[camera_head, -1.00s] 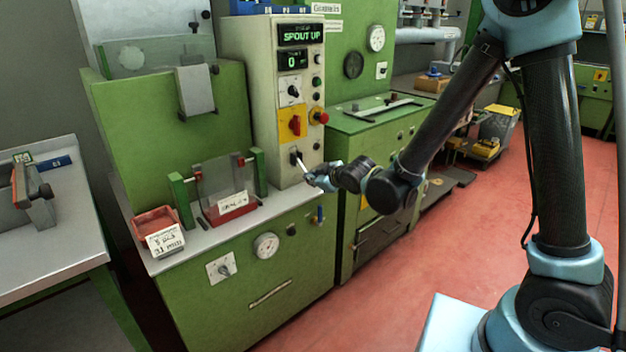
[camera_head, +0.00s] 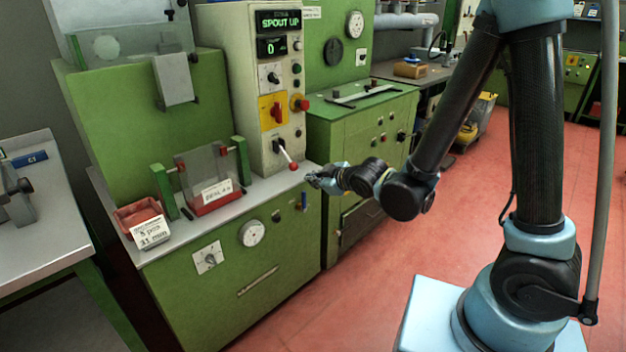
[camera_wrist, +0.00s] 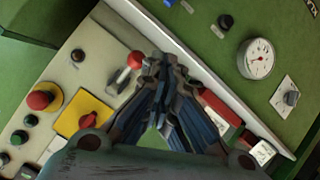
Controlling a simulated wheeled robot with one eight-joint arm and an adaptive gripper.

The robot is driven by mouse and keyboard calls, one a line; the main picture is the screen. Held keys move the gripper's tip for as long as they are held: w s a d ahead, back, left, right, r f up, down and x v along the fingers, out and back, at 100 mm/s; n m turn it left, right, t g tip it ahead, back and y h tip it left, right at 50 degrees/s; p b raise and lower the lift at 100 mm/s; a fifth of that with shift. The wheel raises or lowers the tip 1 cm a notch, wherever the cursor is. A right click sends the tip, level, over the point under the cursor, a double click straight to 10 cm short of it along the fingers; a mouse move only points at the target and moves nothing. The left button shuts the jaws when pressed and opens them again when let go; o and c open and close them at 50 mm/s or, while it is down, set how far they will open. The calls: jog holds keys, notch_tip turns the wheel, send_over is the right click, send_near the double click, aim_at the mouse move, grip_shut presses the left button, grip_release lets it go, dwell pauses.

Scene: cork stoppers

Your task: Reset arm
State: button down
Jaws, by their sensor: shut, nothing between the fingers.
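My gripper (camera_head: 312,178) is at the end of my arm, in front of the right end of the green machine's worktop in the head view. In the wrist view my gripper (camera_wrist: 160,62) has its fingertips together with nothing between them. A lever with a red knob (camera_head: 293,166) sticks out from the lower part of the cream control panel (camera_head: 240,80). The knob is just left of my gripper and appears apart from it. It also shows in the wrist view (camera_wrist: 136,60), left of the fingertips. The panel's display (camera_head: 279,21) reads "SPOUT UP", with a 0 below.
A red tray (camera_head: 139,213) with a card and a clear guard (camera_head: 203,165) stand on the worktop (camera_head: 170,248). A red emergency button (camera_head: 301,104) and a yellow-backed switch (camera_head: 273,110) are on the panel. The red floor (camera_head: 340,310) in front is clear.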

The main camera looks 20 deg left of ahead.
dwell(0.3)
jog(key=w+d+r+m+t+h, duration=0.1)
jog(key=w+d+m+h, duration=0.1)
jog(key=w+d, duration=0.35)
jog(key=w+d+r+m+h, duration=0.1)
jog(key=w+d+m+h, duration=0.15)
jog(key=d, duration=0.65)
jog(key=w+d+r+m+t+h, duration=0.1)
jog(key=w+d+m, duration=0.1)
jog(key=w+d, duration=0.45)
jog(key=s+d+m+g+h, duration=0.25)
jog(key=d+m+h, duration=0.2)
jog(key=d, duration=1.35)
jog(key=s+d+f+m+g+h, duration=0.1)
jog(key=s+d+m+g, duration=0.2)
jog(key=s+d+m, duration=0.4)
jog(key=s+d, duration=0.8)
jog(key=s, duration=0.1)
jog(key=shift+d, duration=0.35)
jog(key=shift+w+d+f, duration=0.1)
